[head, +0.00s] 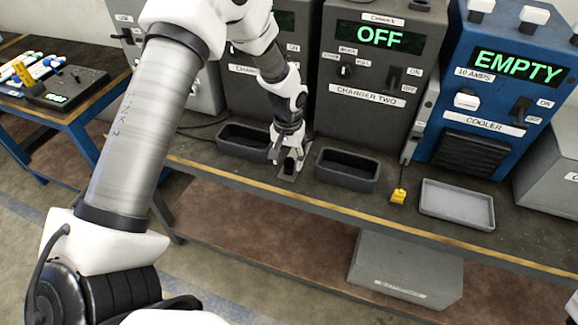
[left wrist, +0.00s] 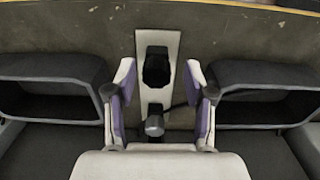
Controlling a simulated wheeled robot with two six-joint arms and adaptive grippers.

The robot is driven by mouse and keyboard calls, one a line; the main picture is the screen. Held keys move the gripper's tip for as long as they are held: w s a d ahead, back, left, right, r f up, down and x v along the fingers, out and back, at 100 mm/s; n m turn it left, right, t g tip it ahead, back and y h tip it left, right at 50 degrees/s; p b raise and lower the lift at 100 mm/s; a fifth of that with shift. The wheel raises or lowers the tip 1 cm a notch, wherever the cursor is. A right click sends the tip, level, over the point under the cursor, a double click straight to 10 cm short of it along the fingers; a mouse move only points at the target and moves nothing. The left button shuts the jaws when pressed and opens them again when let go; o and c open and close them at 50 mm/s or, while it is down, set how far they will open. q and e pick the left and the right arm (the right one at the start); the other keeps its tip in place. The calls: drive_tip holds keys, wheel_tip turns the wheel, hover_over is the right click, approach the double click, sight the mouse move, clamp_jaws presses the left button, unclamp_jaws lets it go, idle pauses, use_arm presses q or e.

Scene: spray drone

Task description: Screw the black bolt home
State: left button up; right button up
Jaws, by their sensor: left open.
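My left gripper (head: 284,157) reaches down to the bench between two dark bins. In the left wrist view my left gripper (left wrist: 158,75) is open, its two purple-sided fingers apart. Between and just beyond the fingertips is a pale plate (left wrist: 144,50) with a dark piece (left wrist: 157,70) on it, which may be the black bolt. A grey round-ended piece (left wrist: 154,125) sits nearer, between the fingers. No contact with the fingers shows, and I cannot tell how deep the bolt sits. In the head view the plate (head: 287,175) is partly hidden by the gripper. My right gripper is not seen.
Dark bins stand left (head: 243,140) and right (head: 347,169) of the plate, close to the gripper. Charger two (head: 365,122), reading OFF, and a blue cooler (head: 480,130), reading EMPTY, stand behind. A yellow piece (head: 398,196) and a grey tray (head: 457,204) lie to the right.

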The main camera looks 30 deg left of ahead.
use_arm(q)
drive_tip(key=shift+d, duration=0.15)
clamp_jaws()
drive_tip(key=shift+r+m+p, duration=0.15)
drive_tip(key=shift+m+p, duration=0.35)
drive_tip(key=shift+m, duration=0.4)
drive_tip(key=m+p, duration=0.1)
drive_tip(key=m, duration=0.2)
drive_tip(key=shift+m, duration=0.3)
drive_tip(key=m, duration=0.4)
drive_tip(key=shift+p, duration=0.4)
drive_tip(key=m, duration=0.4)
drive_tip(key=shift+f, duration=0.2)
drive_tip(key=shift+m, duration=0.8)
